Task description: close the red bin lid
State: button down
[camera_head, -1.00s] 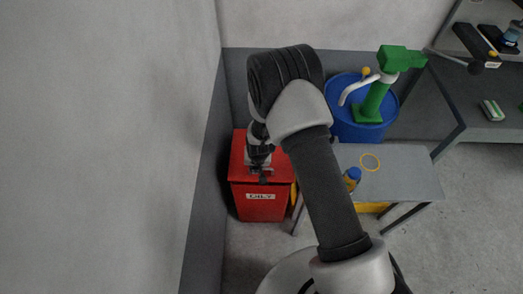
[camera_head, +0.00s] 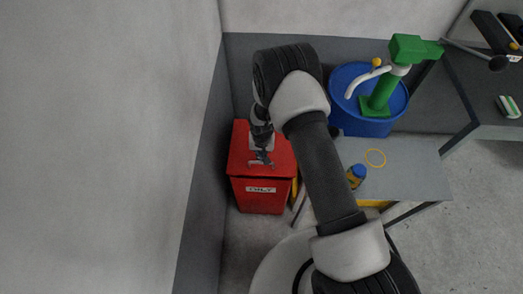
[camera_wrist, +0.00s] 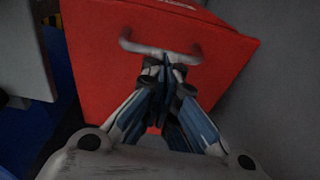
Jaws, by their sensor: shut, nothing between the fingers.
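The red bin (camera_head: 262,197) stands on the floor against the wall, left of centre in the head view, with an "OILY" label on its front. Its red lid (camera_head: 283,152) looks flat on top and down on the bin; any small gap at the rim cannot be made out. My gripper (camera_head: 265,163) is over the lid near its front part, shut and empty. In the wrist view the fingertips (camera_wrist: 166,62) are at the grey lid handle (camera_wrist: 160,47), partly overlapping it; whether they touch cannot be told.
A grey table (camera_head: 415,170) with a blue-and-yellow bottle (camera_head: 356,175) and a yellow ring (camera_head: 376,157) stands right of the bin. Behind it is a blue drum (camera_head: 350,122) with a green pump (camera_head: 382,95). A grey wall (camera_head: 203,185) is close on the left.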

aim_at(261, 168)
jog(key=shift+w+f, duration=0.1)
jog(key=shift+f, duration=0.75)
jog(key=f+b, duration=0.1)
jog(key=s+f+b, duration=0.1)
jog(key=f+b, duration=0.1)
jog(key=f, duration=0.1)
jog(key=shift+s+b, duration=0.25)
jog(key=shift+b, duration=0.1)
jog(key=shift+r, duration=0.1)
jog(key=shift+r+p, duration=0.25)
jog(key=shift+p, duration=0.05)
notch_tip(261, 168, up, 13)
jog(key=s+p, duration=0.2)
jog(key=p, duration=0.2)
jog(key=shift+s+r+p, duration=0.2)
jog(key=shift+s+p, duration=0.15)
jog(key=shift+p, duration=0.05)
jog(key=shift+r, duration=0.1)
